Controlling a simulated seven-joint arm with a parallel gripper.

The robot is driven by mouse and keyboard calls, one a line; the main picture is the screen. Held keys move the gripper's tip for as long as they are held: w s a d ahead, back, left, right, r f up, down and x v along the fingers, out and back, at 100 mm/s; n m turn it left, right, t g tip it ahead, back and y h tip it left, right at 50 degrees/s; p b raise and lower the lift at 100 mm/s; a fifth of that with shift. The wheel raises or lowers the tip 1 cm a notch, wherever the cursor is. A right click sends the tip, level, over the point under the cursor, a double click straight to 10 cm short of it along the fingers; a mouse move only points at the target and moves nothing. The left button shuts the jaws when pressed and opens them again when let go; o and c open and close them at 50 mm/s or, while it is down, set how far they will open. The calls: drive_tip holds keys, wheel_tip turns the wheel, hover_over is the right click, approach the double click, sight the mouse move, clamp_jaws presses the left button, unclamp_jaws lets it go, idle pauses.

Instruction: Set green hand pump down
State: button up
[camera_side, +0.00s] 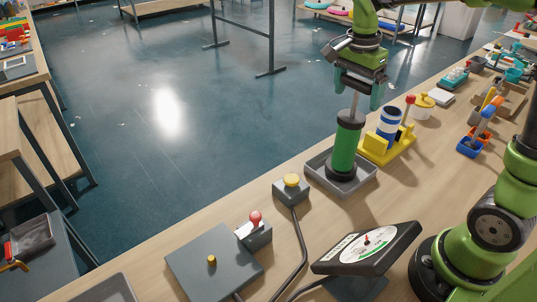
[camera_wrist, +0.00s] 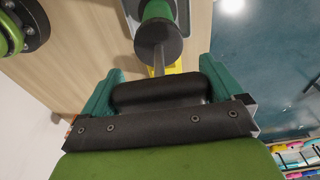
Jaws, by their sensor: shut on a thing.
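The green hand pump (camera_side: 345,145) stands upright at the grey tray (camera_side: 318,178) in the side view, with its black base low inside the tray rim. Whether the base fully touches the tray floor I cannot tell. My gripper (camera_side: 357,98) is above it, shut on the pump's handle at the top of the metal rod. In the wrist view my green fingers (camera_wrist: 158,90) sit at either side of the black handle (camera_wrist: 160,94), and the pump body (camera_wrist: 158,35) extends away beyond it.
A yellow stand with a blue-and-white cylinder (camera_side: 388,124) is close right of the tray. A yellow button box (camera_side: 291,187), a red-knobbed box (camera_side: 255,230), a grey plate (camera_side: 213,262) and a dial gauge (camera_side: 368,246) stand nearer. Bare wood (camera_side: 265,205) lies between some of them.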

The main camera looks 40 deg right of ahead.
drive_tip(key=shift+f, duration=0.15)
drive_tip(key=o, duration=1.5)
drive_tip(key=shift+o, duration=0.2)
drive_tip(key=r, duration=0.3)
drive_tip(key=a+r, duration=0.1)
drive_tip(key=r, duration=0.7)
drive_tip(key=shift+a+r, duration=0.15)
drive_tip(key=shift+r, duration=0.1)
drive_tip(key=shift+a+r, duration=0.1)
drive_tip(key=shift+r, duration=0.15)
drive_tip(key=s+a+f+n+t+y, duration=0.3)
drive_tip(key=s+a+f+n+t, duration=0.4)
drive_tip(key=s+n, duration=0.5)
wheel_tip(320, 180, down, 3)
drive_tip(key=shift+s+a+f+n, duration=0.1)
drive_tip(key=shift+s+a+n, duration=0.1)
drive_tip(key=shift+a+n, duration=0.8)
